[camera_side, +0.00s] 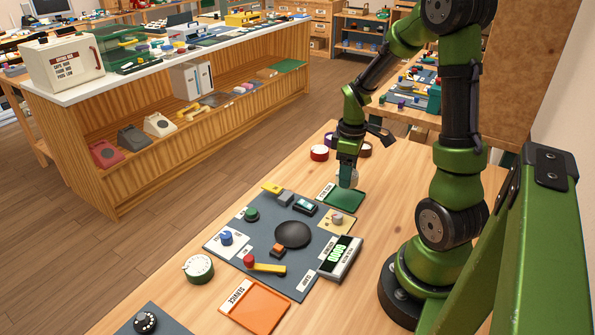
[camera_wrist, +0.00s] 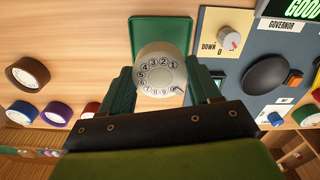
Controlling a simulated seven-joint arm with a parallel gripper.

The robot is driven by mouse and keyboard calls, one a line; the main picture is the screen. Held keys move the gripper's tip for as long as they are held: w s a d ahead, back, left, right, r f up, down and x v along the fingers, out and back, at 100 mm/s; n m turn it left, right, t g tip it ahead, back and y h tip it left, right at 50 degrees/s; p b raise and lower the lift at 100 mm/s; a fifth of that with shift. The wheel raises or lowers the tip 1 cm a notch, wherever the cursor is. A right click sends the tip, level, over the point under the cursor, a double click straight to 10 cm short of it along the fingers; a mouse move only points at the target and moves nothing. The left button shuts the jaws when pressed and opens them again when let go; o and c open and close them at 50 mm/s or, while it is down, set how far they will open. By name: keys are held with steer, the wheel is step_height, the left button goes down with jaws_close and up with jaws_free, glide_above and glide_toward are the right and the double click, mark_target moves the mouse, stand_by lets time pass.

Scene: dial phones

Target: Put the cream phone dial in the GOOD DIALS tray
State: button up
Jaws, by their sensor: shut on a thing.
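The cream phone dial (camera_wrist: 160,72) is round, with a ring of black numbers around its face. My gripper (camera_wrist: 163,88) is shut on it, one green finger at each side. In the side view my gripper (camera_side: 348,178) is low at the far edge of the green tray (camera_side: 344,201), and the dial is a small pale patch largely hidden by the fingers. The green tray also shows in the wrist view (camera_wrist: 160,22), partly covered by the dial. I cannot tell whether the dial touches the tray. The small label beside the tray is too small to read surely.
A grey mat (camera_side: 262,232) holds a black disc (camera_side: 293,235), knobs and a tester with a lit green display (camera_side: 340,257). An orange tray (camera_side: 256,306) lies at the front. Several coloured dials, one red (camera_side: 319,153), stand behind my gripper. A white-green dial (camera_side: 199,269) sits left.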

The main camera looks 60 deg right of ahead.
steer(key=shift+f, duration=2.5)
steer(key=shift+f, duration=0.1)
steer(key=o, duration=1.2)
steer(key=shift+c, duration=0.2)
step_height(320, 180, up, 12)
steer(key=shift+f, duration=0.1)
steer(key=s+a+r+m+t+y, duration=0.1)
steer(key=a+r+m+t, duration=0.2)
steer(key=a, duration=0.8)
steer(key=s+a+r+m+t+y, duration=0.1)
steer(key=a+r+m+t, duration=0.2)
steer(key=a+r, duration=0.5)
steer(key=a+t, duration=0.1)
steer(key=a, duration=0.2)
steer(key=shift+a, duration=0.15)
steer(key=shift+w+r, duration=0.1)
